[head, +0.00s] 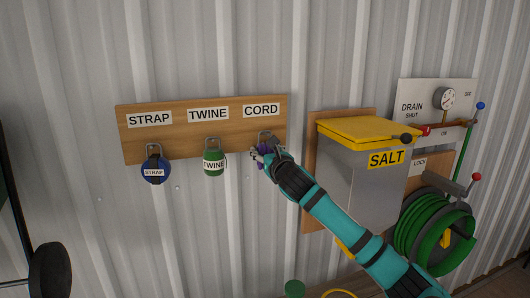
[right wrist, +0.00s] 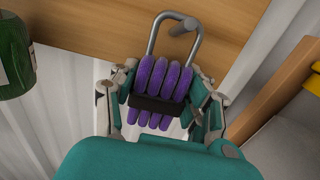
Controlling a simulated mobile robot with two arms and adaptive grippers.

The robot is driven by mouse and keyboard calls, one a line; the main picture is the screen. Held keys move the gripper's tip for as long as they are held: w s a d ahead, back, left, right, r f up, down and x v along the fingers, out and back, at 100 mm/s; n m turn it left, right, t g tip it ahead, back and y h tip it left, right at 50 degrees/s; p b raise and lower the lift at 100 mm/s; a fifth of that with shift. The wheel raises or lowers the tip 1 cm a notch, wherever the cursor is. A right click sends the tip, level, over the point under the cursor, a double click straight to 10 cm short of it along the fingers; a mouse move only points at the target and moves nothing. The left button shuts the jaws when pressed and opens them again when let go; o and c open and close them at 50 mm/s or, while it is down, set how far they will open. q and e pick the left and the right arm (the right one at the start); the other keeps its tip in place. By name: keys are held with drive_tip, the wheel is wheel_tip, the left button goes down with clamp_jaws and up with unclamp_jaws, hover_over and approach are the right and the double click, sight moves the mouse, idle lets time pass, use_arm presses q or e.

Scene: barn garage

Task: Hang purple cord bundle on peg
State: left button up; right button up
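The purple cord bundle (right wrist: 158,78) has a dark band around its middle and a metal loop (right wrist: 152,40) at its top. In the right wrist view a metal peg (right wrist: 184,27) on the wooden board shows inside the loop's upper end; whether the loop rests on it I cannot tell. My right gripper (right wrist: 160,82) has a finger on each side of the bundle, closed against it. In the head view the right gripper (head: 261,154) is just below the CORD label (head: 262,110), hiding most of the bundle. My left gripper is not in view.
The wooden board (head: 180,142) also holds a blue STRAP bundle (head: 155,172) and a green TWINE bundle (head: 213,162), hanging left of my gripper. A grey SALT box (head: 360,180) with a yellow lid stands close on the right. A green hose reel (head: 435,230) is farther right.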

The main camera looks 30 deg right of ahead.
drive_tip(key=o, duration=0.5)
drive_tip(key=shift+s, duration=0.15)
drive_tip(key=v, duration=1.1)
drive_tip(key=shift+s, duration=0.35)
